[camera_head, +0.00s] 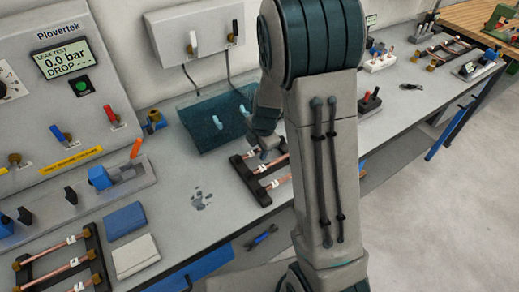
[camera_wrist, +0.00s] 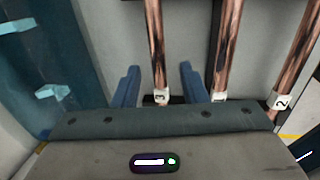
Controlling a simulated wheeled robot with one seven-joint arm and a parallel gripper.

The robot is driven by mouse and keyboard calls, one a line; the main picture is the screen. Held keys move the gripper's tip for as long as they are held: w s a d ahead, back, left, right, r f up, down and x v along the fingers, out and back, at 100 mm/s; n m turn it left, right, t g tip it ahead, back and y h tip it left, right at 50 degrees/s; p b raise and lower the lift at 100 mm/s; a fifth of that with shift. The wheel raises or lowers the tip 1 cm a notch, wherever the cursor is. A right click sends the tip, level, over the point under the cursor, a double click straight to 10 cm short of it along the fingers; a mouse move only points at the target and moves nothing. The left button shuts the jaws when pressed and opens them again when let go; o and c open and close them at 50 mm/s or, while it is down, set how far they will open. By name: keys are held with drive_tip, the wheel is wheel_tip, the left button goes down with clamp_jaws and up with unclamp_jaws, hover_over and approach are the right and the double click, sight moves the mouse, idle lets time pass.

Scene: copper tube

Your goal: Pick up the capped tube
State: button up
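In the wrist view, my gripper (camera_wrist: 160,68) shows two blue fingers, spread apart. A copper tube (camera_wrist: 157,40) with a white tag marked 3 (camera_wrist: 161,97) runs between the fingers, with a gap on each side. Two more copper tubes, a middle one (camera_wrist: 229,40) and a right one (camera_wrist: 298,45) tagged 2, lie to the right of the fingers. In the head view, the tubes lie across a black rack (camera_head: 250,184) on the bench, partly hidden by my arm. I cannot tell which tube is capped; the far tube ends are out of view.
A dark teal mat (camera_head: 200,128) lies behind the rack, with pale blue pieces on it. Another tube rack (camera_head: 95,250), a blue cloth (camera_head: 125,220) and a light cloth (camera_head: 134,256) are at the front left. Bench between is mostly clear. A leak-test panel (camera_head: 40,110) stands at left.

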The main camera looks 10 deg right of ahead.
clamp_jaws()
